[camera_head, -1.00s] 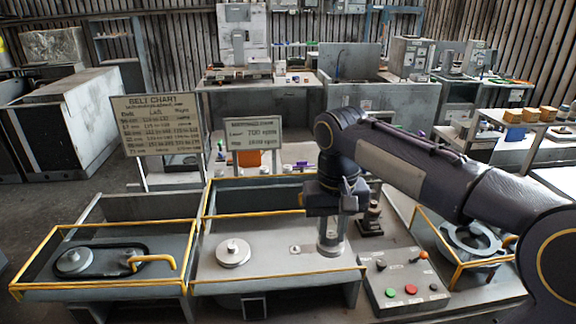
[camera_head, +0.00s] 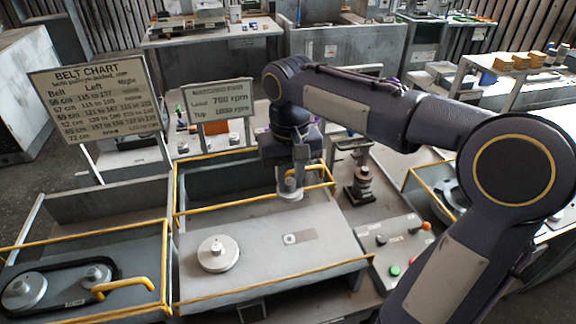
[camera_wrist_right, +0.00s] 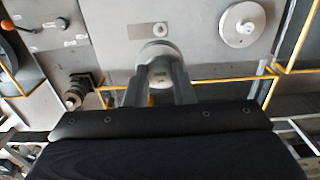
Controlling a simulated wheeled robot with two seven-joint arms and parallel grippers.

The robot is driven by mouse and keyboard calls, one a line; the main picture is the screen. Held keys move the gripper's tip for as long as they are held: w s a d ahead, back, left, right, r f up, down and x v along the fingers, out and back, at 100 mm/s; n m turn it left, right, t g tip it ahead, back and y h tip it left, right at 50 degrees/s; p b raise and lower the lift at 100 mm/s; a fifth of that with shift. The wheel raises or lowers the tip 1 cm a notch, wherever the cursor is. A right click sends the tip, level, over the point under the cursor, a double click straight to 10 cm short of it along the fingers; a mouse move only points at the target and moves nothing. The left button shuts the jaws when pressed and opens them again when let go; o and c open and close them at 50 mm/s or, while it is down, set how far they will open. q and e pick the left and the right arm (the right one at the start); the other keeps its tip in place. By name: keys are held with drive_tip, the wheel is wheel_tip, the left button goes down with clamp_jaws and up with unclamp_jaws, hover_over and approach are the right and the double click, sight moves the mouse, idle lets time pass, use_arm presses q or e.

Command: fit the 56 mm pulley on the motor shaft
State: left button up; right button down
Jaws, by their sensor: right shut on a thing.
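My right gripper (camera_head: 300,168) points down and is shut on a small light-grey pulley (camera_head: 289,189). It holds the pulley near the rear yellow rail of the grey deck. In the right wrist view the held pulley (camera_wrist_right: 158,62) sits between the fingertips. The small motor shaft (camera_head: 290,239) shows in a slotted plate on the deck, in front of the held pulley and apart from it. It also shows in the right wrist view (camera_wrist_right: 160,29). A larger pale pulley (camera_head: 218,254) sits on the deck to the left. My left gripper is not in view.
A dark stand with stacked pulleys (camera_head: 362,187) is right of the deck. A control box with buttons (camera_head: 395,250) is at front right. Yellow rails (camera_head: 270,288) edge the deck. A left bay holds a belt on two pulleys (camera_head: 60,285). A belt chart (camera_head: 95,95) stands behind.

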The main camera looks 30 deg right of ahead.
approach(290, 235)
wheel_tip(290, 235, down, 2)
drive_tip(key=b, duration=0.4)
drive_tip(key=shift+f, duration=0.15)
drive_tip(key=shift+a+f+b, duration=0.1)
drive_tip(key=shift+f+b, duration=0.55)
drive_tip(key=shift+f, duration=0.3)
drive_tip(key=shift+f, duration=0.4)
drive_tip(key=shift+f+b, duration=0.3)
drive_tip(key=shift+b, duration=0.1)
drive_tip(key=shift+f, duration=0.15)
idle(0.6)
drive_tip(key=shift+f+b, duration=0.35)
